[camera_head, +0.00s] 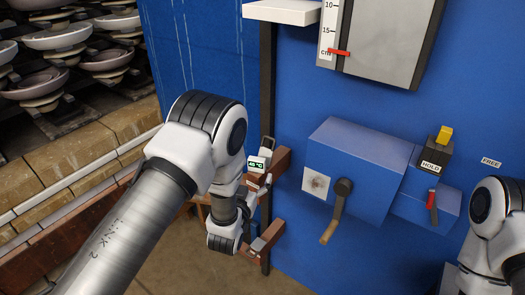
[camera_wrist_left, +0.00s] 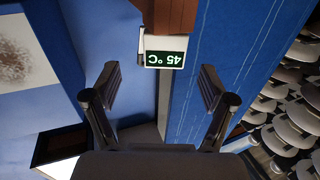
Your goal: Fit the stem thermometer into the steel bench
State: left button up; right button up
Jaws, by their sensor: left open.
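The stem thermometer (camera_head: 257,163) is a small pale unit with a green-lit display reading 45 °C, at the upper brown bracket (camera_head: 281,164) on the blue wall. In the left wrist view its display (camera_wrist_left: 165,58) appears upside down, against the brown bracket (camera_wrist_left: 170,17); its stem cannot be made out. My left gripper (camera_head: 255,186) is close to the thermometer, partly hidden by my arm. In the wrist view the left gripper (camera_wrist_left: 160,82) has its fingers wide apart, with the display just beyond them and nothing held. My right gripper is out of view. I cannot identify the steel bench.
A blue box (camera_head: 350,165) with a hanging crank handle (camera_head: 337,212) projects from the wall to the right. A lower brown bracket (camera_head: 266,238) sits beneath the upper one. Shelves of stacked insulators (camera_head: 60,40) stand at left. A grey panel (camera_head: 390,40) hangs upper right.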

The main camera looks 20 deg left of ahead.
aim_at(256, 163)
pick_arm(q)
jog(key=shift+w+r, duration=0.4)
jog(key=shift+r, duration=0.1)
jog(key=w, duration=0.3)
jog(key=w+b, duration=0.1)
jog(key=w, duration=0.1)
jog(key=shift+w+a+f, duration=0.15)
jog(key=shift+w+a, duration=0.15)
jog(key=shift+a, duration=0.1)
jog(key=shift+s+d, duration=0.1)
jog(key=shift+s, duration=0.05)
jog(key=shift+s+r, duration=0.1)
jog(key=shift+r, duration=0.15)
jog(key=c, duration=0.4)
jog(key=shift+f, duration=0.1)
jog(key=c, duration=0.9)
